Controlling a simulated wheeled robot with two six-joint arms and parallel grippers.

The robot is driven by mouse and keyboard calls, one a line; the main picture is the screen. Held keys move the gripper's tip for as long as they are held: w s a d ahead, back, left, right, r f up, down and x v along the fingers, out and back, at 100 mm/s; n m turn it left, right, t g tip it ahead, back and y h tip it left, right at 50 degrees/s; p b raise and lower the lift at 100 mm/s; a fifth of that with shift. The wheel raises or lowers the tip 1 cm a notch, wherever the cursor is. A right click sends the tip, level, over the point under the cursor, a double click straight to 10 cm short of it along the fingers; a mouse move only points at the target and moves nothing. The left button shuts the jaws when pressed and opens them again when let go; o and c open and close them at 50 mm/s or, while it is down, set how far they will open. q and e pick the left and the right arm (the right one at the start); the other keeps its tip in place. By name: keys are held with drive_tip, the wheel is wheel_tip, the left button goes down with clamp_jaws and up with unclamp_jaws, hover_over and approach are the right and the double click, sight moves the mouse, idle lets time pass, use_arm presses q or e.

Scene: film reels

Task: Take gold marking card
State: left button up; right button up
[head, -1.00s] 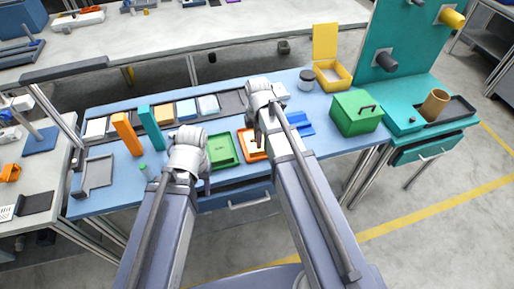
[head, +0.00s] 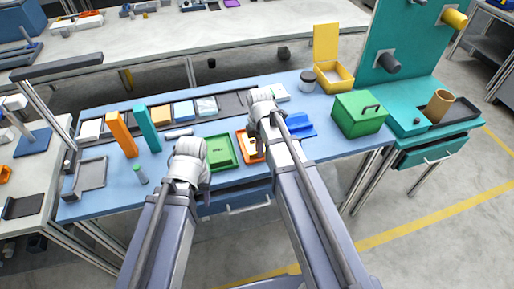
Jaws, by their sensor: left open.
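A tan-gold card (head: 162,115) lies in the row of card slots along the back of the blue table, just right of the upright teal block. My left gripper (head: 203,184) hangs near the table's front edge, in front of the card row and clear of it. It is open and appears empty; my wrist hides part of it. My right gripper (head: 262,140) is above the orange tray (head: 250,147). My arm partly hides its fingers, so I cannot tell whether they are open or shut.
Upright orange (head: 122,134) and teal (head: 149,129) blocks stand left of the card. A white cylinder (head: 179,133) lies in front of the row. A green tray (head: 221,152), blue tray (head: 299,125) and green box (head: 360,114) are to the right.

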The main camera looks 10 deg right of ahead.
clamp_jaws()
idle(0.3)
idle(1.1)
wheel_tip(320, 180, up, 10)
drive_tip(key=p, duration=1)
unclamp_jaws()
clamp_jaws()
